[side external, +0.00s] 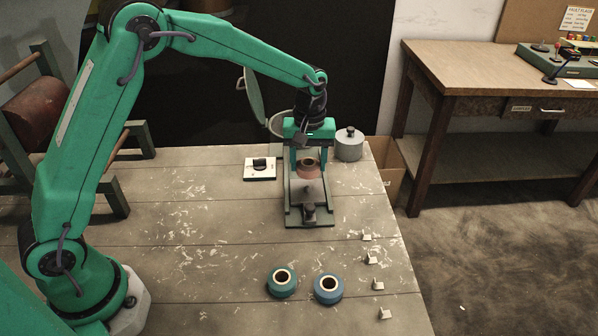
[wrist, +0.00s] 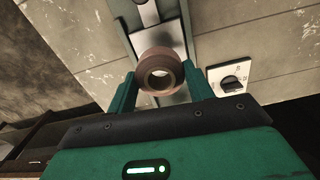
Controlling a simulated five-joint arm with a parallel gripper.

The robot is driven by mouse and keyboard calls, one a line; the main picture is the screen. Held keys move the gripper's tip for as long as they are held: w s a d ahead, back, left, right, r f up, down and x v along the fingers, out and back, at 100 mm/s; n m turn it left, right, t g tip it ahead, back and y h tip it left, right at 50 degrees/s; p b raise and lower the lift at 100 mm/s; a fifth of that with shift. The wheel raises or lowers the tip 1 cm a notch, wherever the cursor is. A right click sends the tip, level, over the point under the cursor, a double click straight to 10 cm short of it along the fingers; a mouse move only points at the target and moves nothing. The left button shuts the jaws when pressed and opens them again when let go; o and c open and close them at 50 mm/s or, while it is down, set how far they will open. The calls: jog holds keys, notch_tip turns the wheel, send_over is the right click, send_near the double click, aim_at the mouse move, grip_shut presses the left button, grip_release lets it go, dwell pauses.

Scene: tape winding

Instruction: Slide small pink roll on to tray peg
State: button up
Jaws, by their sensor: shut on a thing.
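The small pink roll (side external: 308,169), a brownish-pink ring with a hole, is held between the fingers of my gripper (side external: 308,165). In the wrist view the roll (wrist: 160,74) sits between the two green fingers of my gripper (wrist: 160,88), its hole facing the camera. The grey tray (side external: 293,214) lies below the roll on the table. The roll appears above the tray's middle; whether it touches the tray or a peg cannot be told. A dark knob-like post (side external: 309,210) stands at the tray's near end. Any peg under the roll is hidden.
A teal roll (side external: 282,281) and a blue roll (side external: 328,288) lie on the near table. Small white pieces (side external: 371,259) line the right edge. A switch plate (side external: 260,169) stands left of the tray, a grey canister (side external: 349,145) behind right. The table's middle left is clear.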

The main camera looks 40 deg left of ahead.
aim_at(307, 186)
jog(key=shift+w+a, duration=0.1)
jog(key=shift+a, duration=0.05)
jog(key=shift+f, duration=0.2)
jog(key=shift+f, duration=1.75)
jog(key=shift+r, duration=0.15)
notch_tip(307, 186, up, 4)
jog(key=shift+r, duration=0.25)
notch_tip(307, 186, down, 6)
jog(key=shift+f, duration=0.25)
jog(key=o, duration=1.1)
jog(key=shift+c, duration=0.2)
jog(key=shift+o, duration=0.4)
